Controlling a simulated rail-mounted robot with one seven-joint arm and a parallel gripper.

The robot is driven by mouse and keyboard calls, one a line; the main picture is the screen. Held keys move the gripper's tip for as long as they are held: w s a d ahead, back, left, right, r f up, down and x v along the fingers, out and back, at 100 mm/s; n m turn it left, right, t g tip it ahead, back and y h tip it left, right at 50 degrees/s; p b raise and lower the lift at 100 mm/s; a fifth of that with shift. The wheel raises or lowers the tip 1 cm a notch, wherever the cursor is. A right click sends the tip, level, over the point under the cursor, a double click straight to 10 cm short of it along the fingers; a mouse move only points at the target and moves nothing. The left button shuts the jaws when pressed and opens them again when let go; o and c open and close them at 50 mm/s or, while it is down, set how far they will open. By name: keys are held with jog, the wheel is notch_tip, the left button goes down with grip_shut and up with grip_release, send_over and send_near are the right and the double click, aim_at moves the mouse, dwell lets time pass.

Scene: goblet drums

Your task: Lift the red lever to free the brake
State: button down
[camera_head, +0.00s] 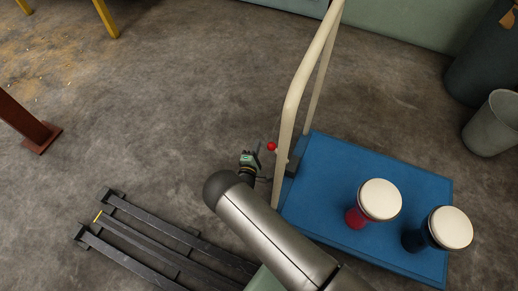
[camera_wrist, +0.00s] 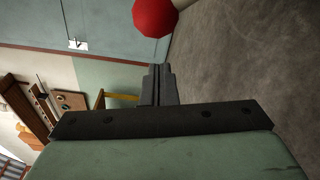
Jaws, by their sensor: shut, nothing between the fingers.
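The red ball knob of the lever (camera_head: 271,147) stands beside the left post of the cart's cream handle. My gripper (camera_head: 258,152) is just left of the knob in the head view. In the wrist view my gripper (camera_wrist: 158,72) is shut and empty, its fingertips close together below the knob with a gap between. The lower part of the lever is hard to make out near the dark bracket on the handle post.
The blue cart deck (camera_head: 335,165) carries a red drum (camera_head: 357,217) and a dark blue drum (camera_head: 415,239), both with white heads. The cream handle (camera_head: 292,100) rises beside my gripper. Black rails (camera_head: 150,221) lie at lower left. A grey bin (camera_head: 491,125) stands at right. Open floor lies left.

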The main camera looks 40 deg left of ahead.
jog(key=a+p+v, duration=0.1)
jog(key=p+v, duration=0.1)
jog(key=v, duration=0.7)
jog(key=shift+s+a+f, duration=0.3)
jog(key=shift+s, duration=0.25)
